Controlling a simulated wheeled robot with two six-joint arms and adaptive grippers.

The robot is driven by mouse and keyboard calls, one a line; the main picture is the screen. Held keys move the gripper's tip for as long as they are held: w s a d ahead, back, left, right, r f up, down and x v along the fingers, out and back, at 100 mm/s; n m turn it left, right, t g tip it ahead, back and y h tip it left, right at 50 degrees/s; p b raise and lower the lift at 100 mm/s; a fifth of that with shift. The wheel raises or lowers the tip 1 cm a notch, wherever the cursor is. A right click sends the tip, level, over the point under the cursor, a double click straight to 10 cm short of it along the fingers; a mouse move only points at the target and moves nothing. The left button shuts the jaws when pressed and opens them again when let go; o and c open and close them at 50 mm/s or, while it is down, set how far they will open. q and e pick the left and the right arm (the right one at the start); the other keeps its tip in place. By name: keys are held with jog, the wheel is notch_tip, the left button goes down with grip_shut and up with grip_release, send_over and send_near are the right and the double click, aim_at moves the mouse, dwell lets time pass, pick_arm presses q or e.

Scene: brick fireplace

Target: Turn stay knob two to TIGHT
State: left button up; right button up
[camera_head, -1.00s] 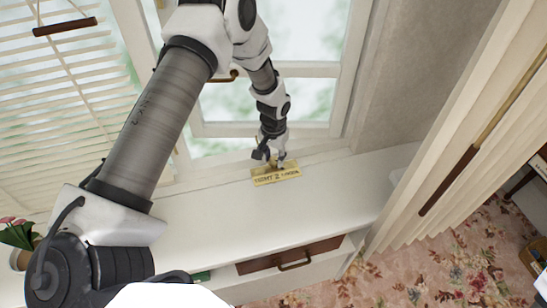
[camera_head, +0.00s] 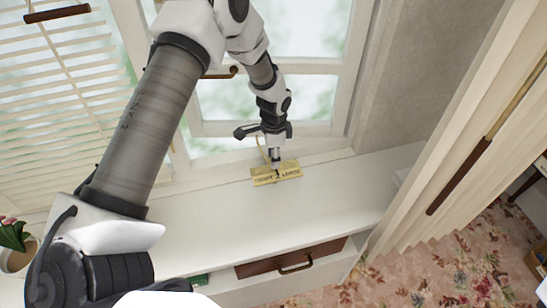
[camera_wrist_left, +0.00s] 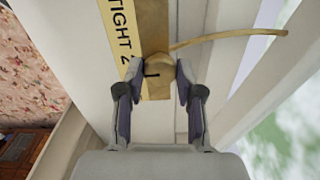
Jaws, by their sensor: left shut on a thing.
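The brass plate (camera_head: 289,171) lies on the white sill and reads TIGHT 2 LOOSE in the head view. In the left wrist view its yellow label (camera_wrist_left: 116,22) shows TIGHT 2. The brass knob (camera_wrist_left: 159,66) has a dark mark on it and sits between my fingers. My left gripper (camera_wrist_left: 159,80) is shut on the knob, with one finger on either side. In the head view the gripper (camera_head: 275,165) points down onto the plate and hides most of the knob. A thin curved brass rod (camera_wrist_left: 230,40) runs right from beside the knob. My right gripper is not in view.
The window (camera_head: 345,100) stands close behind the plate, with blinds (camera_head: 60,110) at left. The white sill top (camera_head: 330,205) is clear in front. A curtain (camera_head: 440,160) hangs at right. A potted plant (camera_head: 14,236) stands at far left.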

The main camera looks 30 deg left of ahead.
pick_arm(q)
jog(key=m, duration=0.2)
jog(key=m+b, duration=0.1)
jog(key=m, duration=0.2)
jog(key=shift+s+f+m, duration=0.1)
jog(key=shift+f+m, duration=0.1)
jog(key=shift+m, duration=0.1)
jog(key=m, duration=0.5)
jog(key=shift+m+b, duration=0.3)
jog(key=o, duration=1.1)
jog(key=shift+o, duration=0.2)
jog(key=shift+d+r, duration=0.1)
jog(key=shift+r, duration=0.1)
notch_tip(320, 180, up, 12)
